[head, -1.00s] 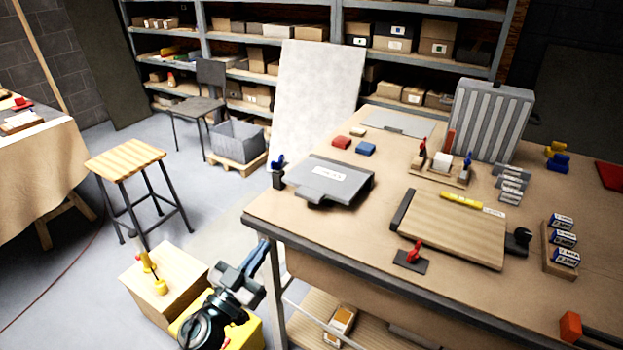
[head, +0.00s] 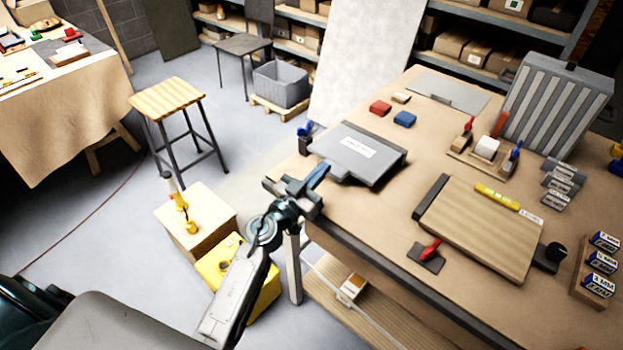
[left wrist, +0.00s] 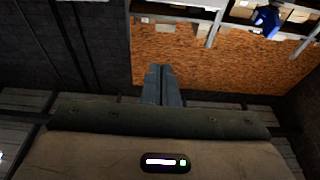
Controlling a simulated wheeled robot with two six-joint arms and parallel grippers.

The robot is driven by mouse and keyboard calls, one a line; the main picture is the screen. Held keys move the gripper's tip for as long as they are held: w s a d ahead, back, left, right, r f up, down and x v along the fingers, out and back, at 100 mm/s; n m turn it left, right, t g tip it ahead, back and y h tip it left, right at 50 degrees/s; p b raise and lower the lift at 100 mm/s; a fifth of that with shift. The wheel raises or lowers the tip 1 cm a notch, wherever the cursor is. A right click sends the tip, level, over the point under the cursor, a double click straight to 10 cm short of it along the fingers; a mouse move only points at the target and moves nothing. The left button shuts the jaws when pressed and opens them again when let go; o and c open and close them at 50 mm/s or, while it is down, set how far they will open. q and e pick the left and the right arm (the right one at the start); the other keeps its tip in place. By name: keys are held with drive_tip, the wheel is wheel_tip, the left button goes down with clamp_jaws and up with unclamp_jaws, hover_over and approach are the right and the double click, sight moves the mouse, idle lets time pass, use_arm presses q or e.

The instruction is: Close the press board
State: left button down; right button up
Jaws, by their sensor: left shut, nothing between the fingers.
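Which thing is the press board I cannot tell for sure. A flat grey labelled board (head: 372,140) lies at the table's left end. A wooden board (head: 470,228) with a dark strip along its left side lies flat nearer the front. A tall ribbed grey panel (head: 556,110) stands upright at the back right. My left gripper (head: 319,177) is shut and empty at the table's left corner, just before the grey board's left edge; contact is unclear. Its closed fingers also show in the left wrist view (left wrist: 162,84). My right gripper is not in view.
A blue-handled clamp (head: 304,130) is at the table's left edge. A red-handled clamp (head: 428,250) sits before the wooden board. Red (head: 380,107) and blue (head: 404,119) blocks lie behind the grey board. A stool (head: 172,97) and a yellow box (head: 222,270) stand left on the floor.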

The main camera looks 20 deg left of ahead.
use_arm(q)
drive_tip(key=w, duration=0.1)
drive_tip(key=w+d+f+b, duration=0.1)
drive_tip(key=w+f, duration=0.1)
drive_tip(key=w, duration=0.1)
drive_tip(key=shift+d+f+b, duration=0.1)
drive_tip(key=shift+d+b, duration=0.1)
drive_tip(key=shift+b, duration=0.15)
drive_tip(key=shift+s+a+f+b, duration=0.1)
drive_tip(key=shift+s+f+b, duration=0.2)
drive_tip(key=shift+f, duration=0.2)
drive_tip(key=shift+w, duration=0.15)
